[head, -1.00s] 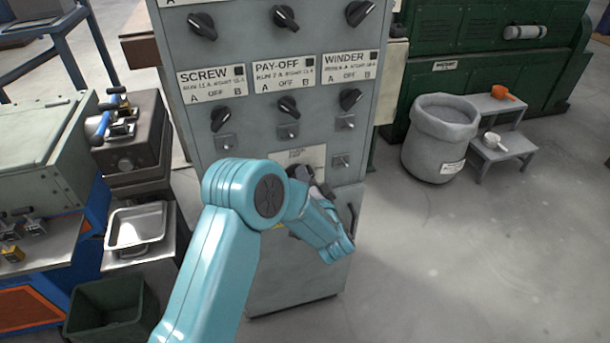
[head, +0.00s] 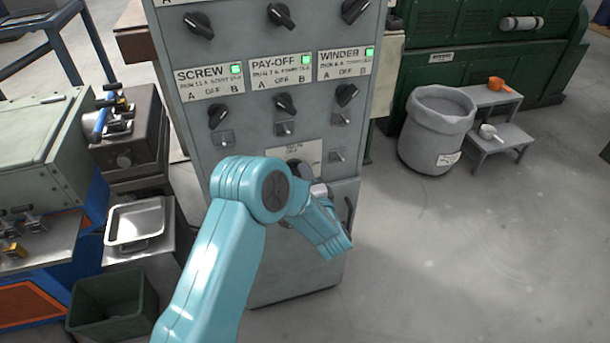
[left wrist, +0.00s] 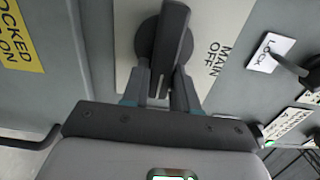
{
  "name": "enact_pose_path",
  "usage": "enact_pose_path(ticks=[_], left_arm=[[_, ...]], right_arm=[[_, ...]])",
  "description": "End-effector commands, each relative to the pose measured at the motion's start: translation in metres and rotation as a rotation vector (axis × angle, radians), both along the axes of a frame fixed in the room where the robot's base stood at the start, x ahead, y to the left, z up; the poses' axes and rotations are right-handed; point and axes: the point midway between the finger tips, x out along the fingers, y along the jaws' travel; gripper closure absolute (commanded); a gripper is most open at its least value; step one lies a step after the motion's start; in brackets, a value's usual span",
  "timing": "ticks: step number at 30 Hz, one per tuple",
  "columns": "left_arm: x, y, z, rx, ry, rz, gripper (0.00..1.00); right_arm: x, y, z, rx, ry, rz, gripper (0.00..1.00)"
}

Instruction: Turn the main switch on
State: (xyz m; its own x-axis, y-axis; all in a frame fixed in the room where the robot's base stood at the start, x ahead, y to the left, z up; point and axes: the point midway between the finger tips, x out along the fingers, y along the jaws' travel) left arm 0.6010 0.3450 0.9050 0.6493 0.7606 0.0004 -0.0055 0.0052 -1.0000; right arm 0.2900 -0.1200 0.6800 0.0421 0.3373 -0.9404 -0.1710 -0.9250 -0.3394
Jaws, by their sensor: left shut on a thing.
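The main switch (left wrist: 163,40) is a dark rotary handle on a pale plate marked MAIN and OFF in the left wrist view. My left gripper (left wrist: 160,92) is shut on this handle, with one finger on each side. In the head view the gripper is at the lower middle of the grey cabinet (head: 285,275), and my arm hides much of it and the switch. The switch's pale plate (head: 308,152) shows above my wrist. Green lamps are lit on the SCREW (head: 236,70), PAY-OFF (head: 305,60) and WINDER (head: 369,52) labels. My right gripper is out of view.
Several dark selector knobs and small toggles sit above the switch. In the left wrist view, a yellow label (left wrist: 15,38) is at the left and a small LOCK label (left wrist: 270,52) at the right. A grey bin (head: 437,130) and step stand right. Open floor lies at lower right.

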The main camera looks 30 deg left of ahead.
Motion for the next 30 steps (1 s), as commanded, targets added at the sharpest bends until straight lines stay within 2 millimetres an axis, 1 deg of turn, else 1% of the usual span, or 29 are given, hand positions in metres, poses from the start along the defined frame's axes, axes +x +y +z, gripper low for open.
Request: enact_pose_path(ticks=[12, 13, 14, 15, 22, 25, 29, 30], left_arm=[[0.000, 0.000, -0.001, 0.006, 0.010, 0.001, 1.00], [-0.001, 0.000, -0.001, 0.006, 0.010, 0.001, 0.65], [-0.001, 0.000, -0.001, 0.006, 0.010, 0.001, 0.55], [0.000, 0.000, -0.001, 0.005, 0.009, 0.001, 0.51], [0.000, 0.000, 0.000, 0.005, 0.007, 0.000, 0.51], [-0.002, -0.004, -0.001, 0.004, 0.008, -0.001, 0.51], [-0.014, -0.019, -0.001, 0.004, 0.008, -0.004, 0.51], [-0.020, -0.026, -0.001, 0.005, 0.008, -0.005, 0.51]], right_arm=[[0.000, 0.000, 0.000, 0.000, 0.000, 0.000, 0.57], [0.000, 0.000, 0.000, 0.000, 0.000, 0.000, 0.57], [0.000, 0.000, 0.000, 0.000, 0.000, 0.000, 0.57], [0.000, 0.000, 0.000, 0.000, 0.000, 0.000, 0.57], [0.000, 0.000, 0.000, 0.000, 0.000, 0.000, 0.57], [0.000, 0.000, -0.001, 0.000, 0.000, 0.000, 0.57], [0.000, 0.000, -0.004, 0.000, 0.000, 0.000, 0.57], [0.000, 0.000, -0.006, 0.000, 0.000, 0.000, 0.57]])
